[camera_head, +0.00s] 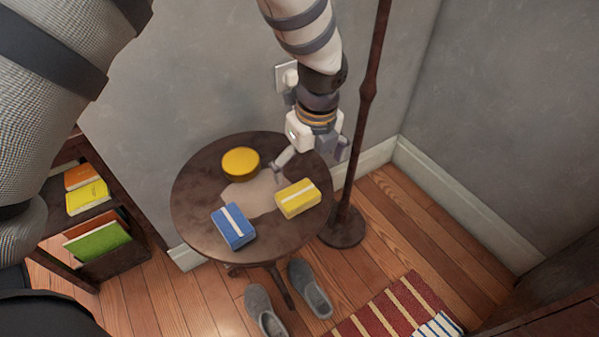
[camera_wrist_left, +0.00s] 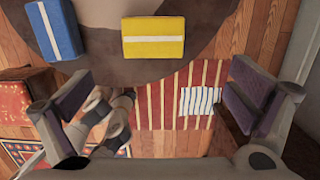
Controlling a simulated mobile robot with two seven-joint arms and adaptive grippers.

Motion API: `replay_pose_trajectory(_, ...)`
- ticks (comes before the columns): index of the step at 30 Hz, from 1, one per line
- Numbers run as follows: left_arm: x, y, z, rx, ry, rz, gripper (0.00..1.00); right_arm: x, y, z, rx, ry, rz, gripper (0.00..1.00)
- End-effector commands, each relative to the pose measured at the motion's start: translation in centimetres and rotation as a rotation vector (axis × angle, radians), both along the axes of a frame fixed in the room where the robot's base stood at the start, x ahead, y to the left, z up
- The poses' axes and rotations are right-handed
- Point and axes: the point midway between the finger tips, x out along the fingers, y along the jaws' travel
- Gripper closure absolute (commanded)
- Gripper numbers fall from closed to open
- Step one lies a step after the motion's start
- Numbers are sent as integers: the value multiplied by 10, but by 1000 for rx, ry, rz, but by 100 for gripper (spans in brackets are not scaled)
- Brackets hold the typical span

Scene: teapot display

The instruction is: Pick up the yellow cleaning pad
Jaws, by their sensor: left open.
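The yellow cleaning pad (camera_head: 298,199), a rectangular block with a white stripe, lies on the right part of the round dark table (camera_head: 190,205). In the left wrist view the pad (camera_wrist_left: 153,48) is at the top centre, beyond the fingertips. My left gripper (camera_head: 312,160) is open and empty, behind the pad at the table's back right edge. In the left wrist view its two fingers (camera_wrist_left: 158,90) are spread wide, with the pad's width between them in the picture but not in their grasp. My right gripper is not in view.
A blue striped block (camera_head: 233,226) and a round yellow object (camera_head: 241,161) are also on the table, around a pale patch (camera_head: 250,193). A dark pole (camera_head: 366,110) stands right of my gripper. Grey slippers (camera_head: 310,288) and a striped rug (camera_head: 400,308) lie on the floor.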

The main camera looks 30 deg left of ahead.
Motion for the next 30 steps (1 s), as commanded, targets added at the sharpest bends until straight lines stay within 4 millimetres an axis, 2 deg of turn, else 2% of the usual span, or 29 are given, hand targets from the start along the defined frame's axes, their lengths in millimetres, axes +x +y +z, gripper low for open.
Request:
replay_pose_trajectory(2, -1, 0, -6, 0, 4, -1, 0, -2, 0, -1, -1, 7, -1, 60)
replay_pose_trajectory(9, 1, 6, -60, -1, 9, 1, 0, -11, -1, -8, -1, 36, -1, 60)
replay_pose_trajectory(14, 3, 12, -77, 0, 4, 1, 0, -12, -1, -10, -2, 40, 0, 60)
replay_pose_trajectory(18, 3, 25, -103, -1, 5, 3, 0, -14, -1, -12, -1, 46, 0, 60)
replay_pose_trajectory(21, 4, 25, -117, -1, 5, 1, 0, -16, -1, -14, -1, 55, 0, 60)
replay_pose_trajectory(29, 6, 26, -119, -1, -1, 2, 0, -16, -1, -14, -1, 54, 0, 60)
replay_pose_trajectory(30, 6, 26, -119, -1, -1, 2, 9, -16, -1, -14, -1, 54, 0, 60)
